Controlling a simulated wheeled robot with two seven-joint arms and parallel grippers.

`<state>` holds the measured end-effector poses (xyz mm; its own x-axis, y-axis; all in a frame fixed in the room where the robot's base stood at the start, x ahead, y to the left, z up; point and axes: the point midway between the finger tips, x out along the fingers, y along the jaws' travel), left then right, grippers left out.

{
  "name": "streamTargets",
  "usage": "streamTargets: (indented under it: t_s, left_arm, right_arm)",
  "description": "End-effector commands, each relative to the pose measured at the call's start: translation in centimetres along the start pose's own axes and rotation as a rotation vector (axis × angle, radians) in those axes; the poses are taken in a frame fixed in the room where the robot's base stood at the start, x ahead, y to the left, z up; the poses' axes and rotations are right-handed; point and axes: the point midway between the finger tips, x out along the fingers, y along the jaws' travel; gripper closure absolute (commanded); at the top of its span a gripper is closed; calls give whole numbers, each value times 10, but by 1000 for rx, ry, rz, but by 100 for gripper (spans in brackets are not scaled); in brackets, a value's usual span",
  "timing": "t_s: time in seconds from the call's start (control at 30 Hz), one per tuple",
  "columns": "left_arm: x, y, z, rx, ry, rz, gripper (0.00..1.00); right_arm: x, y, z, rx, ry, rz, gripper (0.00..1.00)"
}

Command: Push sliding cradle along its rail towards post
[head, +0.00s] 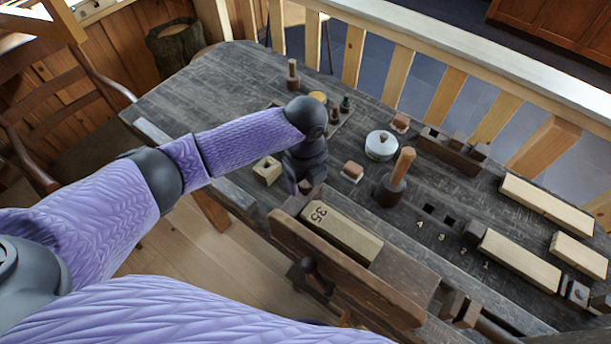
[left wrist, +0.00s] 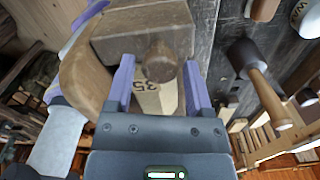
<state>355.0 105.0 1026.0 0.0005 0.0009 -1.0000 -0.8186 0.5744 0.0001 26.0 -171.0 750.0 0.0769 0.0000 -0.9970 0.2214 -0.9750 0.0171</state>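My left gripper (head: 305,188) points down at the bench near the left end of the vise, mostly hidden by its own wrist. In the left wrist view its two fingers (left wrist: 158,85) are apart. A brown wooden block with a round knob (left wrist: 163,60) shows at their tips; contact cannot be told. A long dark wooden rail-like piece (head: 450,152) with small blocks (head: 480,151) lies at the bench's back edge, away from the gripper. I cannot tell for sure which pieces are the cradle and post. My right gripper is not in view.
The vise jaw (head: 335,262) and pale block marked 35 (head: 340,232) are at the front. A mallet (head: 400,168) stands upright, with a round tin (head: 381,146) behind it. Several pale bars (head: 520,260) lie right. Small spools (head: 345,103) stand behind my arm.

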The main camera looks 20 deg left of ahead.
Motion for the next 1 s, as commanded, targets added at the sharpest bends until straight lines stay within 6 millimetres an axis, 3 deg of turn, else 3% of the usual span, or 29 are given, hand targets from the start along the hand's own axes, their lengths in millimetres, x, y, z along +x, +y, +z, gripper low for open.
streamTargets:
  t_s: [0.03, 0.3, 0.73, 1.0]
  left_arm:
    - [0, 0, 0, 0, 0, 0, 46]
    - [0, 0, 0, -1, 0, 0, 100]
    - [-1, -1, -4, -1, 1, 1, 100]
    - [-4, -12, -46, 2, 5, 1, 100]
  right_arm:
    - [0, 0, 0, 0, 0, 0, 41]
    - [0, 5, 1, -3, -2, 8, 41]
    - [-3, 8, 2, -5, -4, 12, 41]
    - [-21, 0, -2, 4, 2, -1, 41]
